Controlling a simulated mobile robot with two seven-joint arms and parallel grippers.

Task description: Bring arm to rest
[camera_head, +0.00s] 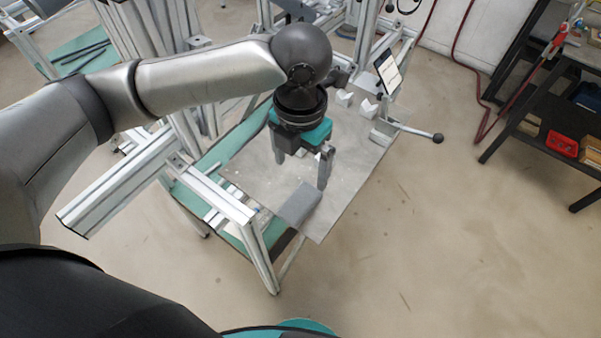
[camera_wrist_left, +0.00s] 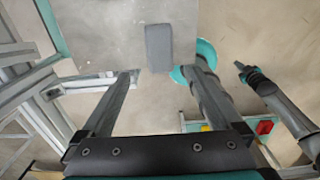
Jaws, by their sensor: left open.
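My left arm reaches in from the left in the head view, and its left gripper (camera_head: 301,172) points down over the front part of the grey jig table (camera_head: 345,165). The two fingers are apart with nothing between them. A grey block (camera_head: 299,205) lies near the table's front edge, just in front of the gripper. In the left wrist view the block (camera_wrist_left: 159,47) shows beyond the open fingertips (camera_wrist_left: 160,74), apart from them. A dark arm, seemingly my right one, shows at the right of that view; its gripper (camera_wrist_left: 245,69) is too small to read.
Aluminium frame profiles (camera_head: 160,180) stand left of and below my arm. White blocks (camera_head: 368,106), a tablet (camera_head: 387,71) and a lever with a ball knob (camera_head: 437,137) are at the table's back right. A dark shelf (camera_head: 545,125) stands far right. Floor between is clear.

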